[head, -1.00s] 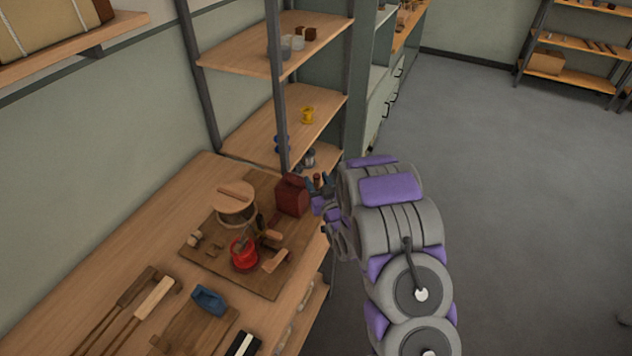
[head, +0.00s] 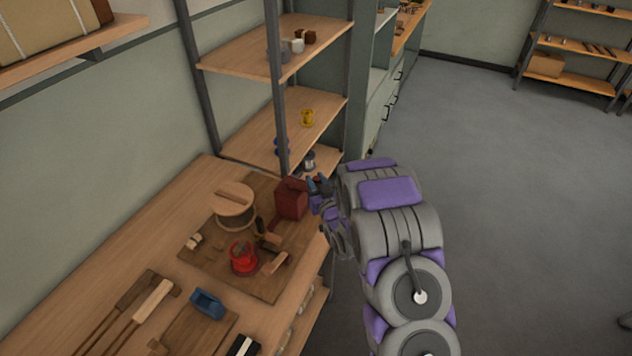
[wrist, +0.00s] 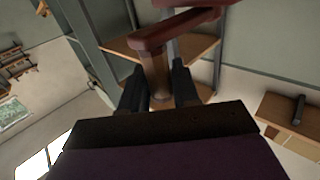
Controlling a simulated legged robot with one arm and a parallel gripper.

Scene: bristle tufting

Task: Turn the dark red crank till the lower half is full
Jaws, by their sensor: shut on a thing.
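The dark red box (head: 291,199) stands at the right rear of the wooden board on the bench. In the wrist view the dark red crank arm (wrist: 178,30) crosses above my jaws. Its wooden handle (wrist: 154,75) sits between the two dark fingers. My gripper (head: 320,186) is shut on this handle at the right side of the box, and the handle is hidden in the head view. I cannot make out the halves or how full the lower one is.
A round wooden-topped drum (head: 234,207), a red pot (head: 243,258) and wooden blocks (head: 272,263) share the board (head: 215,262). A blue tool (head: 208,303) lies nearer. Shelving (head: 279,120) rises behind the box. Open floor (head: 520,200) lies to the right.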

